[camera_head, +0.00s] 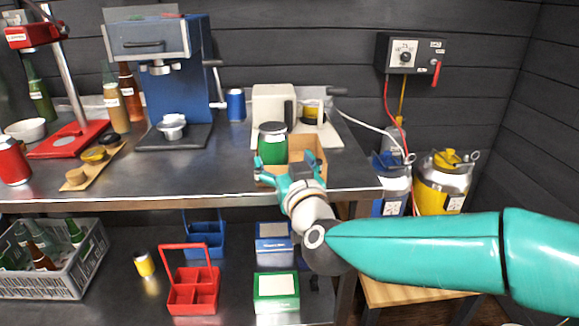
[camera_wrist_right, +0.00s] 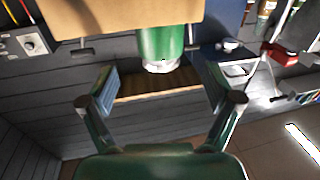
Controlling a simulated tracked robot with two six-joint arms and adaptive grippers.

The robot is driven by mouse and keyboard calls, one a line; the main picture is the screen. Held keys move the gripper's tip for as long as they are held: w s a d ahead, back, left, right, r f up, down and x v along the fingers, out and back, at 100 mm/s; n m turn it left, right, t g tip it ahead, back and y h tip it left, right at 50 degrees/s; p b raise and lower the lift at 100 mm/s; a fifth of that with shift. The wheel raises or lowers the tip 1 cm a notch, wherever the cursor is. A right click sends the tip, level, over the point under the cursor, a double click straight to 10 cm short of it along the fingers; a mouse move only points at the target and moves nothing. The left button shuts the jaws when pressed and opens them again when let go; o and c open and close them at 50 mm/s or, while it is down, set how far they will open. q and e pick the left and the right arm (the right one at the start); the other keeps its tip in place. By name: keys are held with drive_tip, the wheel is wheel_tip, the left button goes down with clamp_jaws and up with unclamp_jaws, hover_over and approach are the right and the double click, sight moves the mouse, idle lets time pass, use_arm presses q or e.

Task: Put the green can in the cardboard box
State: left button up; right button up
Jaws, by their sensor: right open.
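The green can (camera_head: 272,150), with a pale top, is upright at the left side of the cardboard box (camera_head: 314,152) on the steel counter. In the right wrist view, which looks upside down, the can (camera_wrist_right: 160,42) shows between the near box wall (camera_wrist_right: 120,18) and a far brown wall. It appears to stand inside the box with its top above the rim; its base is hidden. My right gripper (camera_head: 287,180) is at the box's near side, fingers spread and empty. In the wrist view the open fingers (camera_wrist_right: 160,88) are apart from the can. My left gripper is out of view.
A white appliance (camera_head: 270,103) stands behind the box, with a blue can (camera_head: 236,105) to its left. A blue coffee machine (camera_head: 165,75) is further left. The shelf below holds a grey crate (camera_head: 62,275) and a red carrier (camera_head: 193,288). Gas bottles (camera_head: 443,185) stand right of the counter.

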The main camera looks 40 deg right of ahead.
drive_tip(key=a+f+n+g+y, duration=0.1)
drive_tip(key=a+f+g+y, duration=0.4)
drive_tip(key=f, duration=1.1)
drive_tip(key=a+f+n+g+y, duration=0.2)
drive_tip(key=a+f, duration=0.4)
drive_tip(key=f, duration=1)
drive_tip(key=s+a+f+g+y, duration=0.1)
drive_tip(key=s+a+f+g, duration=0.1)
drive_tip(key=s+f, duration=0.5)
drive_tip(key=s+a+f+g+y, duration=0.1)
drive_tip(key=s+a+f+g, duration=0.2)
drive_tip(key=s+f, duration=0.4)
drive_tip(key=s+a+f+m+g+y, duration=0.1)
drive_tip(key=s+a+f+g, duration=0.2)
drive_tip(key=s+f, duration=0.4)
drive_tip(key=shift+a+f+g, duration=0.2)
drive_tip(key=shift+a+g, duration=0.05)
drive_tip(key=shift+g, duration=0.45)
drive_tip(key=shift+w, duration=0.1)
wheel_tip(320, 180, up, 19)
drive_tip(key=p, duration=1.9)
